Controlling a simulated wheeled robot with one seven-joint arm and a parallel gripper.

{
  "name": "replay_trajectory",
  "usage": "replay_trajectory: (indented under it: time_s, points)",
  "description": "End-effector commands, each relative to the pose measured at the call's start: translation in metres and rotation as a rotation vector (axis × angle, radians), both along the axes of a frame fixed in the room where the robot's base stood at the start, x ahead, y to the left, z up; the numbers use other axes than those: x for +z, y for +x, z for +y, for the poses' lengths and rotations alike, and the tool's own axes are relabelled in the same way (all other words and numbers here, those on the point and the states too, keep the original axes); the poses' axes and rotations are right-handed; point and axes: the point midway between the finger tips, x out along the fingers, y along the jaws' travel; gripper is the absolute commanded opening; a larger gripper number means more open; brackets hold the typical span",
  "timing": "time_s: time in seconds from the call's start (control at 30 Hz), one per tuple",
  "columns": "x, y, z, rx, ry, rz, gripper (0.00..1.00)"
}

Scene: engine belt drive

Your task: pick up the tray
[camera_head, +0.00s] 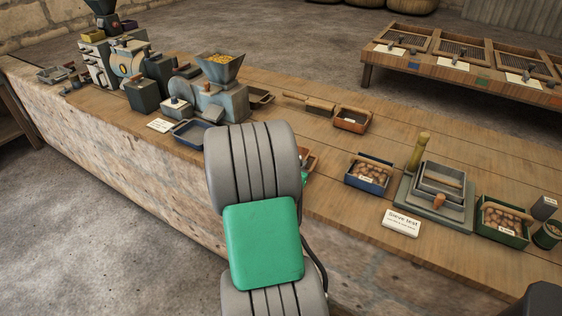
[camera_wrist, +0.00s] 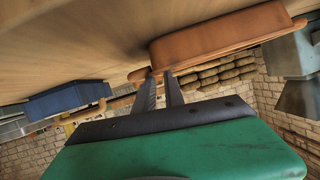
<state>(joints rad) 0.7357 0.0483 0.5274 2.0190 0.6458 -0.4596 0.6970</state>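An orange-brown tray (camera_wrist: 215,32) shows close up in the wrist view, which looks upside down, with the bench surface at the top. In the head view only a corner of this tray (camera_head: 312,160) shows; my arm hides the rest. My gripper (camera_wrist: 160,76) has two dark fingers with a narrow gap between them. Their tips are at the near end of the tray, by its rim. I cannot tell whether they touch it.
A blue box of nuts (camera_head: 369,174) stands to the right of the tray, also in the wrist view (camera_wrist: 68,100). A hopper machine (camera_head: 222,88) and a blue tray (camera_head: 190,133) stand left. A brown tray (camera_head: 352,119) lies behind. A sieve stand (camera_head: 436,198) is farther right.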

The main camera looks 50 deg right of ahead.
Motion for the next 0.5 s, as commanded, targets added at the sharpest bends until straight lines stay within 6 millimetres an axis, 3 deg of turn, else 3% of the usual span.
replay_trajectory:
  time_s: [0.33, 0.5]
  points:
    - [-0.026, 0.007, -0.045, 0.000, 0.001, 0.000, 0.14]
    - [-0.028, 0.009, -0.050, 0.003, 0.000, 0.000, 0.14]
